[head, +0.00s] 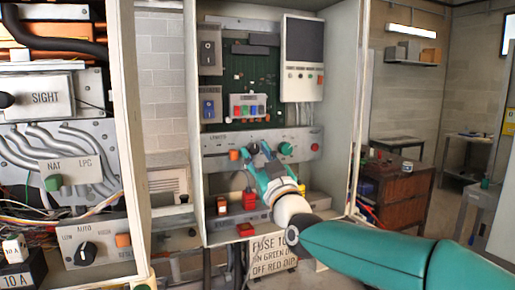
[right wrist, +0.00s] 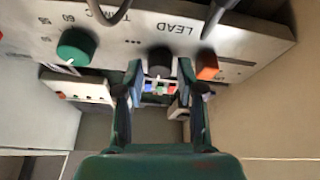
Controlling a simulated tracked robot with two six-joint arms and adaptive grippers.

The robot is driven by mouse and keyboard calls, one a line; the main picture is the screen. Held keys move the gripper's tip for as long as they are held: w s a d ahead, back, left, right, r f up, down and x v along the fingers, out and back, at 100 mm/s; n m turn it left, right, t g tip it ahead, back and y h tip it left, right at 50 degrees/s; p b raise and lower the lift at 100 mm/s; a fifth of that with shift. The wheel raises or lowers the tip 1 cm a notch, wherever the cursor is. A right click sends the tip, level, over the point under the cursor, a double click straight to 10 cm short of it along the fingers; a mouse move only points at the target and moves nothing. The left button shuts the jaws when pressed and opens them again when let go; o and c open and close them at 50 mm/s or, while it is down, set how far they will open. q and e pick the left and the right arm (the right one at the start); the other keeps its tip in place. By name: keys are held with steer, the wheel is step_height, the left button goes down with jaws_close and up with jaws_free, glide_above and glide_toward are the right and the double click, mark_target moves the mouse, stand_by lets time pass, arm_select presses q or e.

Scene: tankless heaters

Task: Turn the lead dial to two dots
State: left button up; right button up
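The lead dial (right wrist: 160,62) is a dark round knob on a pale panel in the right wrist view. The word LEAD appears upside down above it, and two small dots (right wrist: 132,42) are printed at its upper left. A short white mark shows on the dial's lower side. My right gripper (right wrist: 161,70) is open, one finger on each side of the dial, with a visible gap to each finger. In the head view my right gripper (head: 259,160) is at the panel (head: 220,141) and hides most of the dial. My left gripper is out of view.
A green dial (right wrist: 75,47) and an orange button (right wrist: 208,66) flank the lead dial. Dark cables cross the panel's upper part in the wrist view. Red blocks (head: 249,201) stand below in the cabinet. A heater cabinet with an AUTO dial (head: 86,253) is at left.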

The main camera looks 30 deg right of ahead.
steer(key=shift+w, duration=0.1)
steer(key=shift+c, duration=0.3)
jaws_close()
